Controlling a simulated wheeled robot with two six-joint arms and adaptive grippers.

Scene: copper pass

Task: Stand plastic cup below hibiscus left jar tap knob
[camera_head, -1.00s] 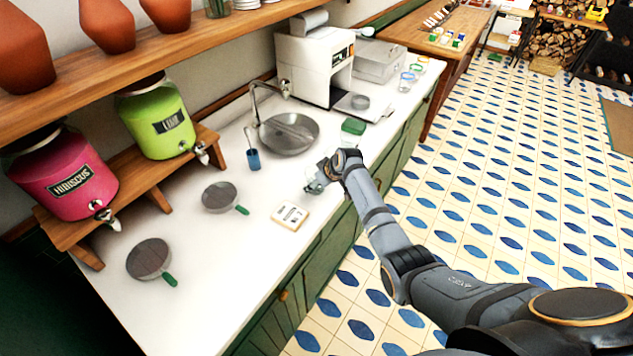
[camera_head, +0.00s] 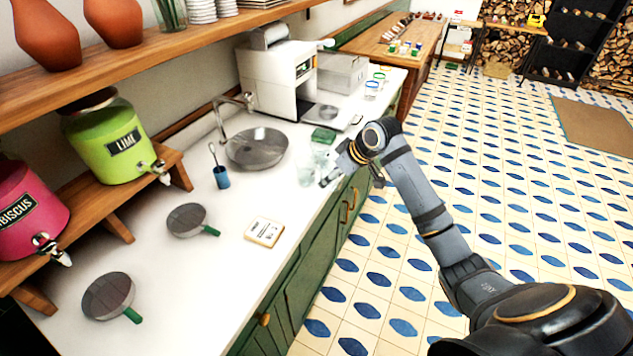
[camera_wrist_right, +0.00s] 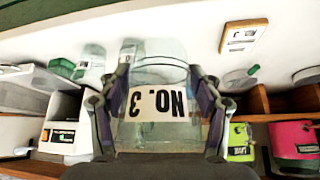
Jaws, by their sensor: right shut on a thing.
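A clear plastic cup (camera_wrist_right: 155,75) with a white "NO. 3" label is between the fingers of my right gripper (camera_wrist_right: 160,112), which is shut on it. The label reads upside down in the right wrist view. In the head view my right gripper (camera_head: 340,168) is at the counter's front edge, beyond the white card; the held cup is hard to make out there. The pink hibiscus jar (camera_head: 30,215) stands on the wooden riser at far left, partly cut off, with its tap (camera_head: 50,248) over the counter. My left gripper is out of view.
A green lime jar (camera_head: 110,140) stands right of the hibiscus jar. Two round strainers (camera_head: 108,295) (camera_head: 187,219), a blue cup (camera_head: 222,177) and a white card (camera_head: 264,232) lie on the white counter (camera_head: 165,270). Other clear cups (camera_head: 305,170) stand near my right gripper.

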